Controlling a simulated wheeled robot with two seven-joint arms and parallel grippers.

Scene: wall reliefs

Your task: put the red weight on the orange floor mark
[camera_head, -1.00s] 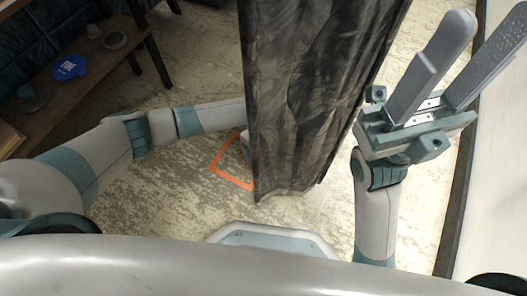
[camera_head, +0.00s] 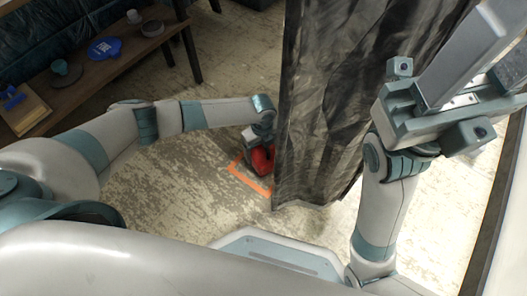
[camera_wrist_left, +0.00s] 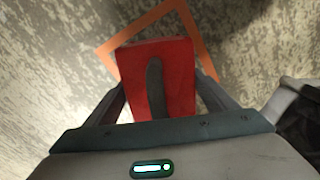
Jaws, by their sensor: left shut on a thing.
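The red weight (camera_head: 264,161) is a red block with a dark handle in the left wrist view (camera_wrist_left: 180,75). My left gripper (camera_head: 258,138) is shut on it, one finger on each side. The orange floor mark (camera_head: 248,178) is an open square outline. It shows behind the weight in the left wrist view (camera_wrist_left: 206,52), and the weight covers part of it. I cannot tell whether the weight touches the floor. The dark curtain hides the mark's right part in the head view. My right gripper (camera_head: 497,55) is raised at the right, fingers apart, partly cut off.
The dark hanging curtain (camera_head: 325,100) stands right beside the weight and mark. A low wooden shelf (camera_head: 85,80) at the upper left holds a blue item (camera_head: 104,47) and other small things. The worn floor (camera_head: 170,190) in front of the mark is clear.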

